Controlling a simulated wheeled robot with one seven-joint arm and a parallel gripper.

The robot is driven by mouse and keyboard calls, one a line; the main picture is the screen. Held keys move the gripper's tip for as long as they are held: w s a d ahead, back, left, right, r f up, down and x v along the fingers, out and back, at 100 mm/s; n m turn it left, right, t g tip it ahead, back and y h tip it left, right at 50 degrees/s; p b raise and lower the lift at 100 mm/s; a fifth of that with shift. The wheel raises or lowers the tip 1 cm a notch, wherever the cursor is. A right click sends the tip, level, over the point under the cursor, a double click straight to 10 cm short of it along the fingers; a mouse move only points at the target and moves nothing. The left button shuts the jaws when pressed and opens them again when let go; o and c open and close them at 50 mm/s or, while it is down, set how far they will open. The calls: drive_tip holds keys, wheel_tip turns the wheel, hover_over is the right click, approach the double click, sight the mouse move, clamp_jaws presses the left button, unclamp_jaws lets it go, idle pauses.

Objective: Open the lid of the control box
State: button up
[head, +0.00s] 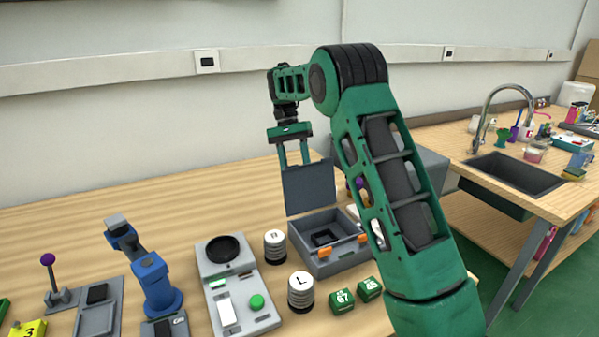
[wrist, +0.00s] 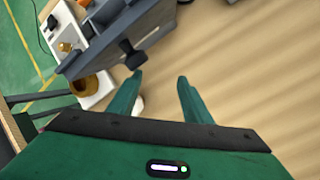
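The control box (head: 343,262) is a grey open-topped case with orange latches on its front, on the wooden table. Its flat grey lid (head: 309,188) stands up nearly vertical at the back edge, so the box is open and a dark part shows inside. My gripper (head: 294,158) is behind and above the lid, fingers pointing down; the lid hides their tips in the head view. In the wrist view my gripper (wrist: 159,78) has its two fingers apart with nothing between them. A grey-blue panel, seemingly the lid (wrist: 105,42), lies just beyond the left finger.
A white-grey panel with a green button (head: 257,302) stands left of the box. Striped cylinders (head: 300,290) and green numbered cubes (head: 342,300) stand close in front. A blue device (head: 155,285) is farther left. The table behind is clear; a sink (head: 513,172) is at right.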

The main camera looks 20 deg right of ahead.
drive_tip(key=s+a+r, duration=0.6)
drive_tip(key=a+r, duration=0.4)
drive_tip(key=r, duration=0.2)
drive_tip(key=shift+s+a, duration=0.2)
drive_tip(key=shift+a, duration=0.05)
idle(0.6)
